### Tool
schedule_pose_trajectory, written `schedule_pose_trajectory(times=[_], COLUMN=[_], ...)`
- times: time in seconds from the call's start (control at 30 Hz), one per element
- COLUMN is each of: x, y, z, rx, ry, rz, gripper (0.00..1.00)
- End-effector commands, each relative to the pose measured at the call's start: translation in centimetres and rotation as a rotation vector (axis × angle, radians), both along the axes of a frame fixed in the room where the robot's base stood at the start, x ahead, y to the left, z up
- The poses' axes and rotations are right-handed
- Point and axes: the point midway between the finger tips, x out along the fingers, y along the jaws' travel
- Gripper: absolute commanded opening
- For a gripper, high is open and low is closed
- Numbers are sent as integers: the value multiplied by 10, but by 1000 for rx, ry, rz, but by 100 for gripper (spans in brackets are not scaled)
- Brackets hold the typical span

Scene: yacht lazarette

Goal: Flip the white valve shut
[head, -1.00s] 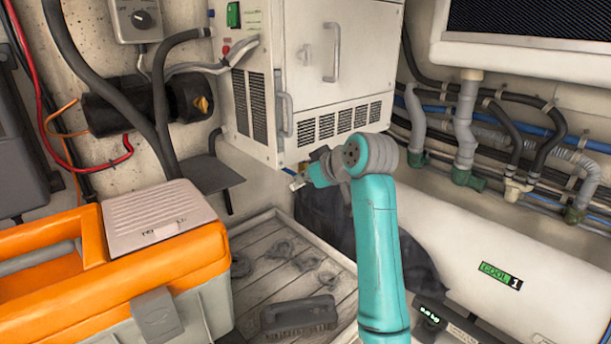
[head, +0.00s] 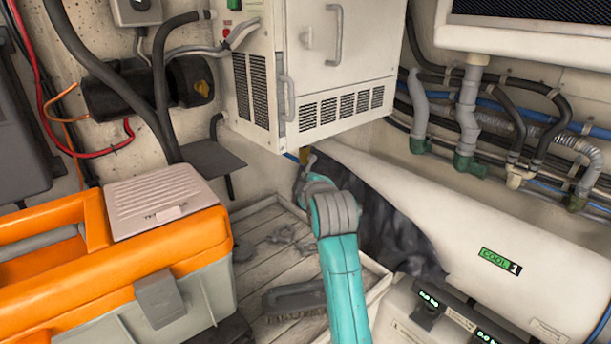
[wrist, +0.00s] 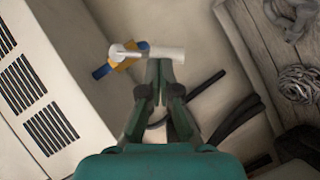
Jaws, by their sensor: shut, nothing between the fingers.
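The white valve shows in the wrist view as a white lever (wrist: 168,53) lying roughly level across a brass body (wrist: 128,62) on a blue pipe, with a rounded white hub at its left. My gripper (wrist: 158,66) is shut and empty, its fingertips at the near side of the lever, overlapping it in the picture. I cannot tell whether they touch. In the head view a small brass part (head: 305,155) shows just beyond my gripper (head: 302,172), under the white cabinet's lower corner. The lever is hidden there.
The louvred white cabinet (head: 330,75) hangs close above the valve. A white COOL 1 cylinder (head: 440,200) lies to the right, and an orange toolbox (head: 110,250) stands at left. A slatted floor with a brush (head: 295,300) lies below. Hoses run along the walls.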

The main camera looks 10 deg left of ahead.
Motion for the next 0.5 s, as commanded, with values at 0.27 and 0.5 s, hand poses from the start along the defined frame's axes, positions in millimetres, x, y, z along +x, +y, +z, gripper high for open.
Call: schedule_pose_trajectory(times=[0.27,0.5], x=[6,13], y=[-5,-10], z=[-15,-21], rx=[-155,-261], ry=[-196,-333], rz=[0,0], gripper=[0,0])
